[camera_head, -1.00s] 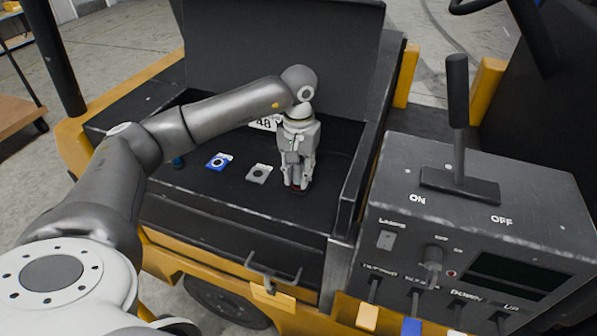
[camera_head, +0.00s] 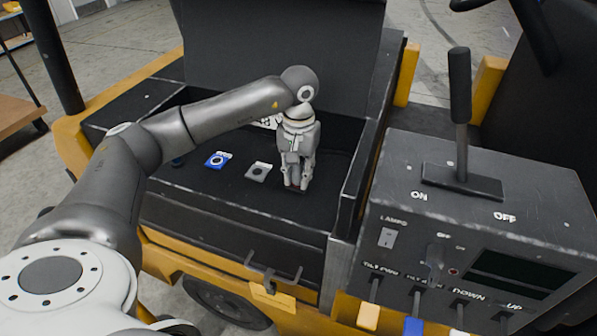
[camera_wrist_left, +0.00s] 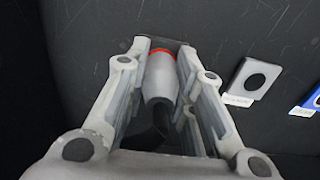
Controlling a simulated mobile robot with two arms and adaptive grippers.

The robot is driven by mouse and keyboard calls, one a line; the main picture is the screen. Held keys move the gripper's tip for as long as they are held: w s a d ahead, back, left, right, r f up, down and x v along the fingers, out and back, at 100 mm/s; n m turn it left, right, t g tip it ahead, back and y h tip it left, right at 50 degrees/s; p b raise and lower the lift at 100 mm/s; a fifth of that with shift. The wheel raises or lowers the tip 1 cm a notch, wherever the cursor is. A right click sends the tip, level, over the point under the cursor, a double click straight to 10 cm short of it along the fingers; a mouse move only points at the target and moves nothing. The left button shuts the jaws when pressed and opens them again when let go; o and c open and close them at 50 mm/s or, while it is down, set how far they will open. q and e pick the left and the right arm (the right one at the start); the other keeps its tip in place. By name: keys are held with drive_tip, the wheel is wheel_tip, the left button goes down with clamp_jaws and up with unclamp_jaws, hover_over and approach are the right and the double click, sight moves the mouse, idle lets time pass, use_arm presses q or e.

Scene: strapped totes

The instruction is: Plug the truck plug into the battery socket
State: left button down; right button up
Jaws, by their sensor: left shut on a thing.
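My left gripper (camera_head: 297,183) reaches down into the black battery bay (camera_head: 215,200) and is shut on the truck plug. In the left wrist view the plug (camera_wrist_left: 161,78) is a grey cylinder with a red ring at its far end, and a dark cable trails from its near end. The gripper's fingers (camera_wrist_left: 160,80) lie on both sides of it. The plug's far end meets a dark plate (camera_wrist_left: 126,45) on the bay's surface. I cannot tell whether it is seated in a socket there. My right gripper is not in view.
A grey socket (camera_head: 258,172) and a blue socket (camera_head: 218,160) sit to the left of my gripper. The bay's raised right wall (camera_head: 352,185) is close by. A control panel (camera_head: 470,225) with levers stands at the right.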

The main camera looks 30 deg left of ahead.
use_arm(q)
drive_tip(key=shift+f, duration=0.15)
drive_tip(key=c, duration=1.2)
unclamp_jaws()
drive_tip(key=shift+o, duration=0.2)
wheel_tip(320, 180, up, 12)
drive_tip(key=shift+r, duration=0.1)
